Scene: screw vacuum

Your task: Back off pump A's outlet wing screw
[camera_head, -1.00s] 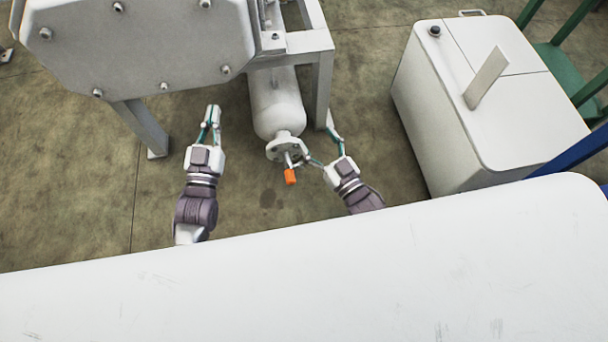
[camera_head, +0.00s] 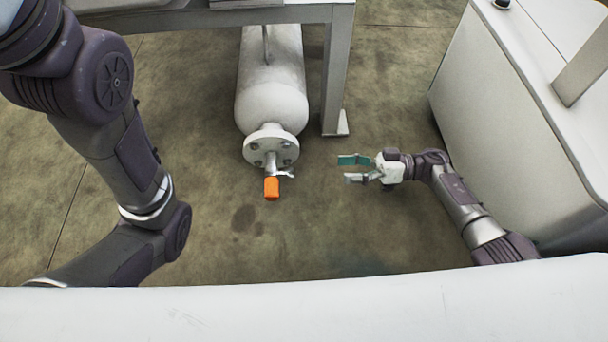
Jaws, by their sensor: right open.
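A white cylinder (camera_head: 272,85) with a round bolted flange (camera_head: 270,147) hangs below the metal frame, its flange end toward me. A short metal stub with an orange block-shaped tip (camera_head: 271,188) sticks out of the flange. A small metal piece (camera_head: 286,173) juts to the right beside the stub; it may be the wing screw, but it is too small to be sure. My right gripper (camera_head: 346,169) is open and empty, to the right of the flange and apart from it, fingers pointing left. My left arm crosses the left side; its gripper is out of view.
A frame leg (camera_head: 337,75) stands right of the cylinder. A white cabinet (camera_head: 520,120) stands at the right, close to my right arm. A white surface (camera_head: 300,310) fills the bottom edge. The floor around the flange is clear.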

